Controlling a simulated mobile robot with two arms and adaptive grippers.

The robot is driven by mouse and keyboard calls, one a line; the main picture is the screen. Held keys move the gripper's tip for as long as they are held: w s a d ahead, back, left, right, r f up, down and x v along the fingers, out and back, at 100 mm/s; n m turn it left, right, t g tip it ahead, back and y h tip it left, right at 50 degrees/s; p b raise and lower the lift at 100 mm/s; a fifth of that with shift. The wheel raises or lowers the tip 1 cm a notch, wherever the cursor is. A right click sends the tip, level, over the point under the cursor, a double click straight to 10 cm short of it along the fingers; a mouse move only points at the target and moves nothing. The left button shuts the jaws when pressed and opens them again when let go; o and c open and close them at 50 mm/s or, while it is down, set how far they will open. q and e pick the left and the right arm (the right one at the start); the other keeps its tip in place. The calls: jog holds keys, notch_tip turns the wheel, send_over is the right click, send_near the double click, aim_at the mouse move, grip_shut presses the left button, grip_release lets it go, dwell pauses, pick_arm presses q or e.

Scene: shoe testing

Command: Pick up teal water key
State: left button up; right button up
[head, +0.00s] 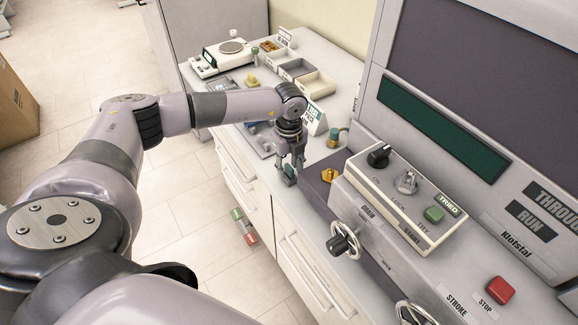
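A small dark teal piece (290,176), which looks like the teal water key, shows at the fingertips of my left gripper (290,169). The gripper points down near the front edge of the counter (318,172). Its fingers stand a little apart on either side of the teal piece. Whether they press on it, and whether the piece touches the counter, I cannot tell. The gripper hides part of the piece. My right gripper is not in view.
A brass piece (328,174) and a green-and-yellow piece (333,137) stand to the right. A control box (405,200) and handwheel (343,243) lie further right.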

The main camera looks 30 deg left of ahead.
pick_arm(q)
jog(key=shift+f, duration=0.3)
jog(key=shift+c, duration=0.5)
grip_shut()
